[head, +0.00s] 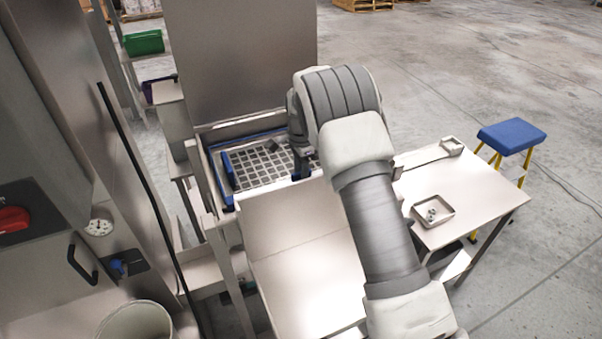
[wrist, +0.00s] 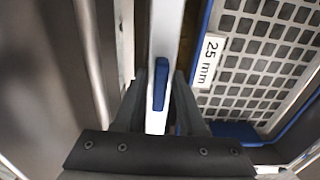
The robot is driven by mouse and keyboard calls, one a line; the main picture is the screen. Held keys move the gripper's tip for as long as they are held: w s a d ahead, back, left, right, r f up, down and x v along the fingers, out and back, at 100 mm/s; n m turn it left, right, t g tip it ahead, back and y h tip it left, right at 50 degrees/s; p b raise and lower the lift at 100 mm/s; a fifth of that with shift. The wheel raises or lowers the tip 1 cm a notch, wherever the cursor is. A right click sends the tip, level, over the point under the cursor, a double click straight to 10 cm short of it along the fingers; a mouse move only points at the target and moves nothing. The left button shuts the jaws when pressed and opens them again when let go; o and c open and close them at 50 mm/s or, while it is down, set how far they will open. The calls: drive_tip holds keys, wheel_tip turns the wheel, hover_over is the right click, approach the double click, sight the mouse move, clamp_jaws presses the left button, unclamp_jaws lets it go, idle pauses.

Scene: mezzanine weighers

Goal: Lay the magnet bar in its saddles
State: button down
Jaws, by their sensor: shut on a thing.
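My gripper (head: 302,168) reaches down at the right edge of the screen box. In the wrist view its fingers (wrist: 160,92) close around a blue handle (wrist: 161,84) that lies along a pale bar (wrist: 164,28). I cannot tell whether this pale bar is the magnet bar. A thin long bar (head: 424,161) lies on the right-hand table, running towards a small metal holder. Its near end is hidden behind my arm. No saddles can be made out clearly.
The steel table (head: 478,198) carries a small tray (head: 433,211) and a small metal holder (head: 452,146). A blue stool (head: 511,135) stands beyond it. A steel panel (head: 240,60) rises behind the screen.

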drive_tip(key=shift+f+b, duration=1)
drive_tip(key=shift+f, duration=0.65)
drive_tip(key=shift+c, duration=2)
unclamp_jaws()
drive_tip(key=shift+f, duration=0.2)
drive_tip(key=shift+s, duration=0.1)
